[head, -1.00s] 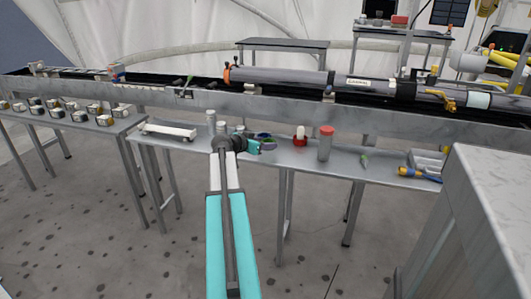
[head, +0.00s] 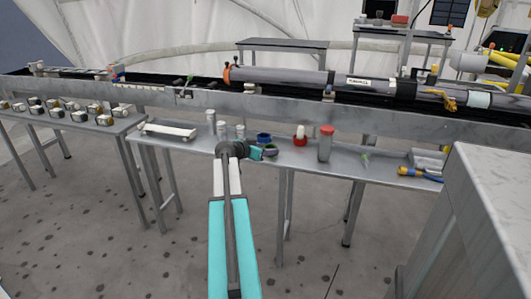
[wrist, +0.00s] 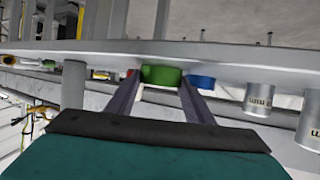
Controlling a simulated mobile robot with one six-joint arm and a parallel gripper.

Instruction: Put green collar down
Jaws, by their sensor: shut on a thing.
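The green collar (head: 270,152) is a short dark green ring near the front edge of the narrow grey table (head: 310,158). In the wrist view the green collar (wrist: 161,76) sits between the two finger tips. My gripper (head: 261,152) is shut on it; its fingers (wrist: 160,84) also show in the wrist view, one on each side. The collar is at about table-top height; I cannot tell whether it touches the top. A blue ring (head: 264,138) stands close behind it, and it also shows in the wrist view (wrist: 201,82).
Grey cans (head: 222,130) stand left of the collar. A red-and-white item (head: 300,135) and a grey cylinder with a red top (head: 326,144) stand to the right. A white bar-like piece (head: 168,131) lies at the left end. The long tube assembly (head: 290,76) runs behind.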

